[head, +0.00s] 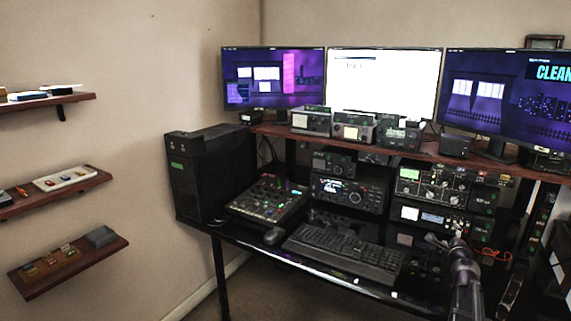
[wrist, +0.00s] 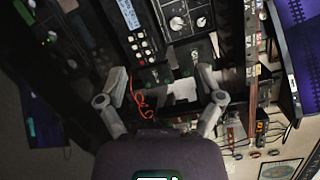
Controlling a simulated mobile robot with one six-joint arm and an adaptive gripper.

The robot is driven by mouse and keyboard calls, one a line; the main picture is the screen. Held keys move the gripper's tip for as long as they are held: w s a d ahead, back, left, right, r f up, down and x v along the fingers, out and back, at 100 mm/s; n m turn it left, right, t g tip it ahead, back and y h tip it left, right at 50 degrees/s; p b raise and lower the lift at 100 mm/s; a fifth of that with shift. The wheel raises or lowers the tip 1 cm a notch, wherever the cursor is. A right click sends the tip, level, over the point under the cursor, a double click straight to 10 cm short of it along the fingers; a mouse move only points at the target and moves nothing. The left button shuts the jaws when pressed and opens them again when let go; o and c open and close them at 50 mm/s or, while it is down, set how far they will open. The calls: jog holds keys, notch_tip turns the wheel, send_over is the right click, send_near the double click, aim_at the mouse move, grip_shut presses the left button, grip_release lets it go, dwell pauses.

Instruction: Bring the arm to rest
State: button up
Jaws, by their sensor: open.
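My arm rises from the bottom right of the head view, in front of the desk. My gripper (head: 457,241) is at its upper end, close in front of the radio units at the right. In the wrist view my gripper (wrist: 161,80) has its two fingers spread wide, with nothing held between them. A radio tuner with several knobs (head: 436,184) stands on the desk behind my gripper. A panel with round knobs (wrist: 183,18) shows beyond the fingertips in the wrist view. I cannot tell whether the fingers touch anything.
The black desk (head: 330,275) holds a keyboard (head: 345,252), a mouse (head: 274,236), a mixer (head: 266,200) and a PC tower (head: 207,172). Red cables (head: 497,255) hang right of my gripper. Monitors stand on the upper shelf. Wall shelves (head: 68,265) are at left.

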jog(key=s+a+f+n+g+y, duration=0.1)
jog(key=a+f+n+g+y, duration=0.3)
jog(key=a, duration=0.6)
jog(key=s+a+f+n+y, duration=0.2)
jog(key=a+f+n+y, duration=0.1)
jog(key=a+n, duration=0.55)
jog(key=s+a+f+n+g+y, duration=0.1)
jog(key=a+f+n+g+y, duration=0.25)
jog(key=a, duration=0.75)
jog(key=s+a+f+n+g+h, duration=0.2)
jog(key=s+a+f+n+g, duration=0.2)
jog(key=s, duration=0.5)
jog(key=s+a+f+n+g+h, duration=0.25)
jog(key=s+a+n+g, duration=0.2)
jog(key=s, duration=0.35)
notch_tip(320, 180, up, 17)
jog(key=s+p, duration=0.2)
jog(key=p, duration=1.5)
jog(key=shift+s+f+n+g, duration=0.2)
jog(key=shift+n+g, duration=0.1)
jog(key=shift+n, duration=0.15)
